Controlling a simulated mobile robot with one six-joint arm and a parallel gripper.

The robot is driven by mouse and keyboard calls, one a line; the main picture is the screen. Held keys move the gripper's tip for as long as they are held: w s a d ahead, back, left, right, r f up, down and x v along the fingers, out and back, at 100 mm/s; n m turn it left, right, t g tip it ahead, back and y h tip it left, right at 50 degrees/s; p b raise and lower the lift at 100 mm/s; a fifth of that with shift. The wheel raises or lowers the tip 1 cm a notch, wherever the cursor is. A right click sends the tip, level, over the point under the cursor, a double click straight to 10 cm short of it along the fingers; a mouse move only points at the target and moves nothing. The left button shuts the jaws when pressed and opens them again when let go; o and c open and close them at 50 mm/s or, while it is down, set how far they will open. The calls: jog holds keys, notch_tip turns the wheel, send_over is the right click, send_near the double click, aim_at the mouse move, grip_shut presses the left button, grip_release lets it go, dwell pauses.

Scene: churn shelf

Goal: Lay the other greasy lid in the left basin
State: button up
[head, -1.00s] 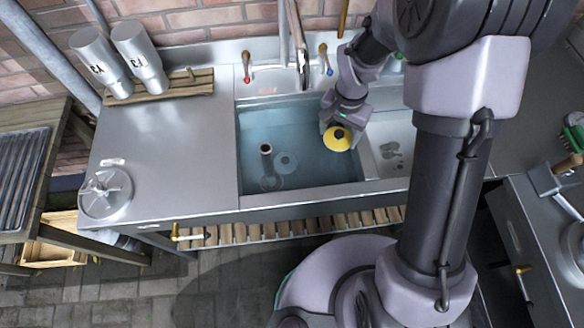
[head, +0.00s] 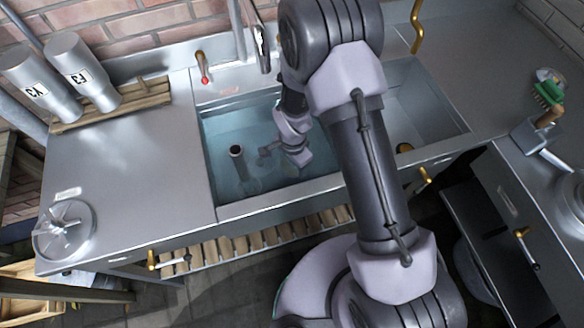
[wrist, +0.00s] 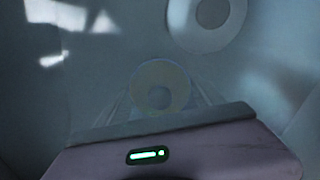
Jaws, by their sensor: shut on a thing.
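My gripper (head: 296,152) is low in the left basin (head: 222,182), at or below the water surface. The head view hides this lid behind my gripper and arm. A pale grey disc with a round centre (wrist: 205,18) shows apart from it in the wrist view, probably the other lid under water. A dim round shape (head: 265,152) left of my gripper in the head view may be that disc. Whether the held lid touches the basin floor cannot be told.
A dark-topped standpipe (head: 236,152) rises in the left basin, left of my gripper. The right basin (head: 430,105) is partly behind my arm. A red-marked tap (head: 203,72) stands behind the basins.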

jog(key=shift+r, duration=0.1)
jog(key=o, duration=1.4)
notch_tip(320, 180, up, 23)
jog(key=d+n+t+p, duration=0.1)
jog(key=d+p, duration=0.1)
jog(key=p, duration=0.3)
jog(key=s+d+r+n+t, duration=0.1)
jog(key=s+d+r, duration=0.1)
jog(key=s+r, duration=0.3)
jog(key=s+d+r+n+t+y, duration=0.1)
jog(key=s+d+r+n+t, duration=0.1)
jog(key=s+r, duration=0.3)
jog(key=s+d+r+n+t+y, duration=0.1)
jog(key=s+d+r+n, duration=0.1)
jog(key=s+r, duration=0.4)
jog(key=shift+s+d+r+t, duration=0.1)
jog(key=shift+d+r+t, duration=0.1)
jog(key=shift+r, duration=1.1)
jog(key=shift+d+r+t, duration=0.1)
jog(key=shift+r+t, duration=0.1)
jog(key=shift+r, duration=1.1)
